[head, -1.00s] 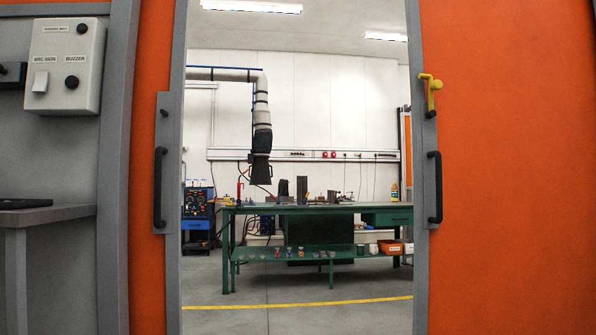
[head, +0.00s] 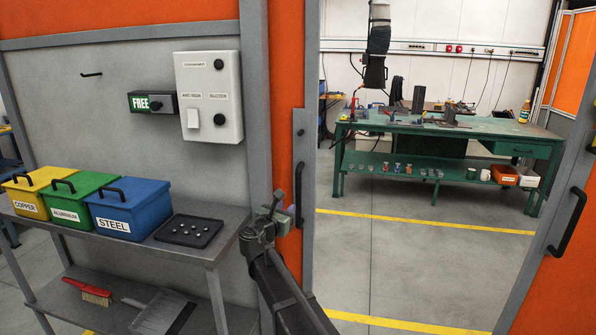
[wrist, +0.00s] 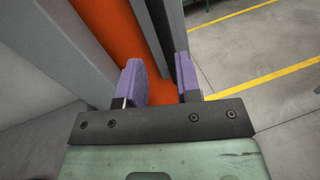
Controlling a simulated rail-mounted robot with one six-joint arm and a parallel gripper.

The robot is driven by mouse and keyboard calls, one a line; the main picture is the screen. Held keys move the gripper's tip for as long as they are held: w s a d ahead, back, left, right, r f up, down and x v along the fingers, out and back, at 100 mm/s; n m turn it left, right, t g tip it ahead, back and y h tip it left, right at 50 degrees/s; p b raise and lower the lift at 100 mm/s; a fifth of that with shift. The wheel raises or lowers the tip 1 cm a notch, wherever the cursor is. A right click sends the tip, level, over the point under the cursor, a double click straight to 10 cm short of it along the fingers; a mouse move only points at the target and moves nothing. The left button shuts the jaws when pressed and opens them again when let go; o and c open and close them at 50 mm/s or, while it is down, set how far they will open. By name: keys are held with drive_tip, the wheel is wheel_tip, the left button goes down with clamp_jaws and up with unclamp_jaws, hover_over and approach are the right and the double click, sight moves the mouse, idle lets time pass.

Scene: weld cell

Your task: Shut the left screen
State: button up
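The left screen (head: 287,95) is a narrow strip of orange with a grey edge plate (head: 306,140) and a black upright handle (head: 299,195), left of the wide open gap. My gripper (head: 286,207) is just left of the handle in the head view. In the wrist view the two purple fingers stand apart, with orange panel (wrist: 92,28) and grey edge between and beyond them. A dark strip runs close by the right finger; I cannot tell whether it is the handle or whether anything touches.
The right screen (head: 555,290), with its own handle (head: 567,224), is across the gap. A shelf table (head: 215,250) with yellow, green and blue bins (head: 130,210) and a tray (head: 188,231) stands left of my arm. A green workbench (head: 440,130) is beyond the opening.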

sight(297, 199)
drive_tip(key=shift+n, duration=0.7)
drive_tip(key=x, duration=1)
drive_tip(key=shift+w+d+f, duration=0.1)
drive_tip(key=shift+w+d, duration=0.15)
clamp_jaws()
